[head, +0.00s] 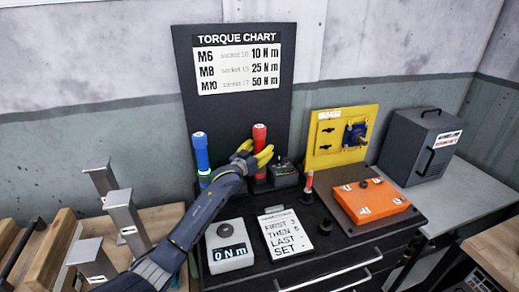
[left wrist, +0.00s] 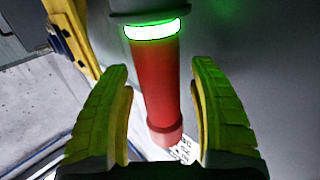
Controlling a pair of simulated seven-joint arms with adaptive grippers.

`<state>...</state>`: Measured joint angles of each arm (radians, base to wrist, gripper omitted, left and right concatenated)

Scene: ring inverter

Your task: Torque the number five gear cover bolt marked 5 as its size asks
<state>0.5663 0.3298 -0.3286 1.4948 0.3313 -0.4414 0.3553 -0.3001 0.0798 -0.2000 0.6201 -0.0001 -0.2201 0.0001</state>
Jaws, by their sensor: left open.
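My left gripper (head: 257,153) has yellow fingers and is open at the red tool (head: 260,135), a cylinder standing upright before the chart board. In the left wrist view the red tool (left wrist: 162,90) stands between the open fingers (left wrist: 163,112), with gaps on both sides and a glowing green-white ring near one end. A blue tool (head: 201,152) stands to the left. The orange gear cover (head: 370,200) lies on the bench at right; its bolt marks are too small to read. The torque chart (head: 238,68) lists M6 10 Nm, M8 25 Nm, M10 50 Nm. My right gripper is not in view.
A grey meter (head: 229,246) reads 0 Nm. A card (head: 286,234) says "FIRST 3 THEN 5 LAST SET". A red-topped post (head: 309,184) stands beyond it. A yellow panel (head: 340,136) and a dark grey box (head: 420,145) stand behind the cover. Metal stands (head: 127,223) are at left.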

